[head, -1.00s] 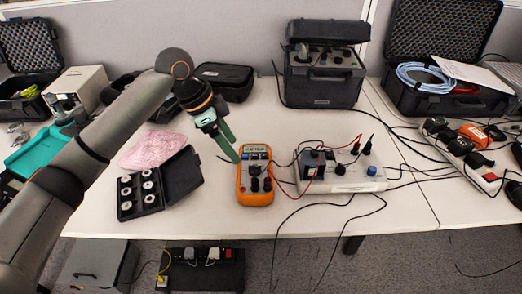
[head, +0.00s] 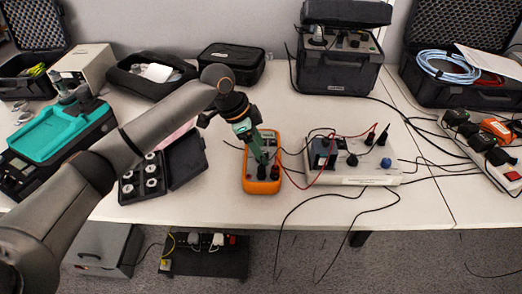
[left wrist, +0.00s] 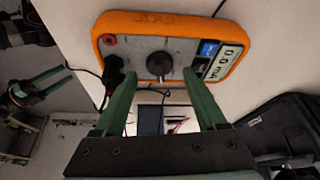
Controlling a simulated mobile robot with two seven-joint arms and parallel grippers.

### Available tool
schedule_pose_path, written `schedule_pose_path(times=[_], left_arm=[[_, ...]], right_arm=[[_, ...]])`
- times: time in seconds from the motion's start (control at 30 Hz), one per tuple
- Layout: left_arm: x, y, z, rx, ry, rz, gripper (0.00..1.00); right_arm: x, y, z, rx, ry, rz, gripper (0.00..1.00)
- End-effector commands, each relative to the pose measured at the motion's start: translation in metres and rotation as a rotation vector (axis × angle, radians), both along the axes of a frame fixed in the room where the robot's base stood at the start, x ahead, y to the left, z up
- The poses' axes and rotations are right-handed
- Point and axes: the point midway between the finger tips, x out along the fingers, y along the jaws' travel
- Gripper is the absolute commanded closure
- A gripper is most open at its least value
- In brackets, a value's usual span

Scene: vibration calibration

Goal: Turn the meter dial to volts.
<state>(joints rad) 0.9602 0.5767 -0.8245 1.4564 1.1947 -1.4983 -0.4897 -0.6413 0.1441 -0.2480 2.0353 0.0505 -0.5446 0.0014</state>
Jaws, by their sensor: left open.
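The orange multimeter (head: 262,187) lies on the table, with my left gripper (head: 262,160) over its middle, partly hiding its face. In the left wrist view the meter (left wrist: 118,22) shows a round black dial (left wrist: 159,64) with a light pointer mark. Its display (left wrist: 222,63) seems to read 0.0 mA. My left gripper, also in the left wrist view (left wrist: 160,80), is open, with its two green fingers on either side of the dial. I cannot tell whether they touch it. A black plug (left wrist: 113,70) sits in the meter beside one finger.
A white box (head: 358,177) with knobs and red and black leads stands right of the meter. A black case (head: 186,162) with round weights lies to the left. Loose black cables hang over the table's front edge.

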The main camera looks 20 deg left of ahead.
Motion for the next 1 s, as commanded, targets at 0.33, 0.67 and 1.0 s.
schedule_pose_path(times=[0.33,0.67,1.0], left_arm=[[0.0013,-0.0032,-0.0085,0.0,0.0,-0.001,0.27],[0.0014,-0.0031,-0.0082,0.0,0.0,-0.001,0.56],[0.0013,-0.0031,-0.0081,0.0,0.0,0.0,0.94]], right_arm=[[-0.0001,-0.0004,-0.0012,-0.001,0.0,-0.001,0.43],[-0.0001,-0.0008,-0.001,-0.001,0.0,-0.001,0.43],[-0.0002,-0.001,-0.001,-0.001,0.0,-0.001,0.43]])
